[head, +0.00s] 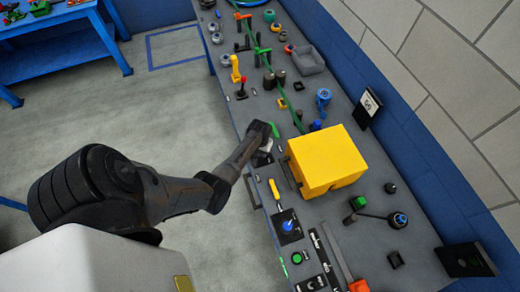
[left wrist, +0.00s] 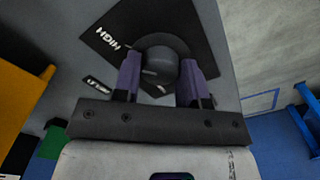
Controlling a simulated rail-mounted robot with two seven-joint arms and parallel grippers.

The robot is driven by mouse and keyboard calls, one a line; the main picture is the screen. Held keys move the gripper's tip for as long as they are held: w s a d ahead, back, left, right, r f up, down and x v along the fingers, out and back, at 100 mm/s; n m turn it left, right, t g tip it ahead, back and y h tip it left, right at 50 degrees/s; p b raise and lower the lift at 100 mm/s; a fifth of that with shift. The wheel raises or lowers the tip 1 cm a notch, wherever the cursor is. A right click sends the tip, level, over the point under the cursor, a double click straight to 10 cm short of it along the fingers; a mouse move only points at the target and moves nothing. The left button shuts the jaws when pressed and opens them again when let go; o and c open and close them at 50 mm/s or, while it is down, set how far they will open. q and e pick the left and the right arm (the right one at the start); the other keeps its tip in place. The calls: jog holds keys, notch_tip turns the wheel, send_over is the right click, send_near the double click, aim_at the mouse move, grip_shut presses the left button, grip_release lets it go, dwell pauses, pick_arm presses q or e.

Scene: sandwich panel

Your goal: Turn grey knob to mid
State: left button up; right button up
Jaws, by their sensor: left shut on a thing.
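The grey knob (left wrist: 158,62) sits on a dark square plate (left wrist: 175,28) marked HIGH, in the middle of the left wrist view. Another label at the plate's lower left is partly covered and I cannot read it fully. My left gripper (left wrist: 160,80) has one finger on each side of the knob and is shut on it. In the head view my left gripper (head: 264,146) is at the near edge of the panel, left of the yellow box, and hides the knob. My right gripper is not in view.
A big yellow box (head: 325,160) stands on the panel close to the right of my left gripper. A blue knob (head: 288,226) and a yellow handle (head: 274,189) are nearer along the edge. Several other controls and a green cable lie farther up. The floor left of the panel is clear.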

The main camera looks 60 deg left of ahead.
pick_arm(q)
jog(key=n+p, duration=0.1)
jog(key=n, duration=0.1)
jog(key=shift+r+n+p, duration=0.15)
jog(key=shift+n+p, duration=0.2)
jog(key=shift+n, duration=0.05)
jog(key=n+p, duration=0.1)
jog(key=n, duration=0.1)
jog(key=shift+n, duration=0.3)
jog(key=n+p, duration=0.1)
jog(key=n, duration=0.2)
jog(key=shift+n, duration=0.6)
jog(key=shift+f, duration=0.2)
jog(key=o, duration=0.9)
jog(key=shift+r, duration=0.15)
